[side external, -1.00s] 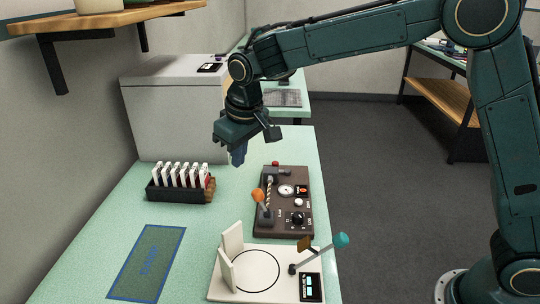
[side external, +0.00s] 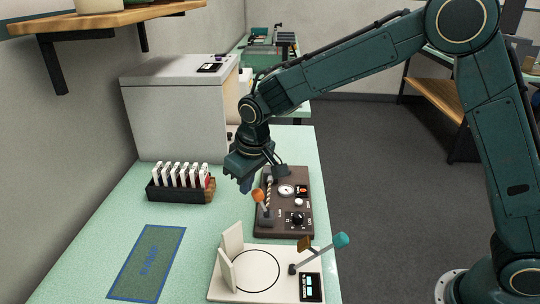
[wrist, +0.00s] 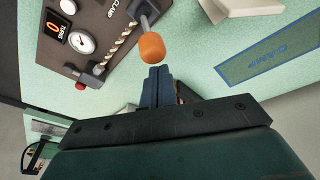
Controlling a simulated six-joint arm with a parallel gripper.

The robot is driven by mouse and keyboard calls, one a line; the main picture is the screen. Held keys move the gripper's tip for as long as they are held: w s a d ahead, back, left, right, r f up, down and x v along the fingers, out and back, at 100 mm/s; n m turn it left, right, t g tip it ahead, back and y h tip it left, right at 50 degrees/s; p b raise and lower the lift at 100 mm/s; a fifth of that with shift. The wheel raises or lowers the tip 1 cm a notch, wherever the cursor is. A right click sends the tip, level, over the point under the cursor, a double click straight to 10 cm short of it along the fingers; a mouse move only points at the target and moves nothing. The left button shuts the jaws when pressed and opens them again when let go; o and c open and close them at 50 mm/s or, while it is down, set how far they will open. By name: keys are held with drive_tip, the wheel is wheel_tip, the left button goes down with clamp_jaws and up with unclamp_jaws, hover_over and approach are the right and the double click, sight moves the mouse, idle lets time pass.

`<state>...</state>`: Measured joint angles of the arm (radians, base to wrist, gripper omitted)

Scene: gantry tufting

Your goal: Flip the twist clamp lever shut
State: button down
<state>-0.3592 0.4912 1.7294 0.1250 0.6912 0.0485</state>
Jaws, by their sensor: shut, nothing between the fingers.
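The twist clamp lever has an orange knob (side external: 258,195) and stands up from the left side of a brown panel (side external: 299,234). In the wrist view the orange knob (wrist: 151,47) is just ahead of my fingertips, on a grey arm by the word CLAMP. A twisted cord (wrist: 117,46) runs along the panel (wrist: 62,38). My gripper (side external: 246,189) is shut and empty, just left of and slightly above the knob in the side view. In the wrist view its fingers (wrist: 157,72) are together, with a small gap to the knob. I cannot tell their difference in height.
A white fixture (side external: 222,292) with a teal-knobbed lever (side external: 341,240) stands in front of the panel. A black rack (side external: 179,193) of white cards is at left. A blue marked mat (side external: 148,262) lies flat on the green table. A grey box (side external: 172,115) stands behind.

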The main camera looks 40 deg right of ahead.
drive_tip(key=shift+s, duration=0.4)
drive_tip(key=shift+d, duration=0.1)
drive_tip(key=shift+s+d+r+t+y, duration=0.35)
drive_tip(key=shift+s+d+t+y, duration=0.2)
drive_tip(key=shift+t+y, duration=0.15)
idle(0.7)
drive_tip(key=shift+s+d+t+y, duration=0.2)
drive_tip(key=shift+t+y, duration=0.1)
drive_tip(key=shift+s+d+r, duration=0.15)
drive_tip(key=shift+s+d, duration=0.55)
drive_tip(key=shift+s, duration=0.1)
drive_tip(key=shift+w+a, duration=0.15)
drive_tip(key=shift+w, duration=0.05)
drive_tip(key=shift+w+a+f, duration=0.35)
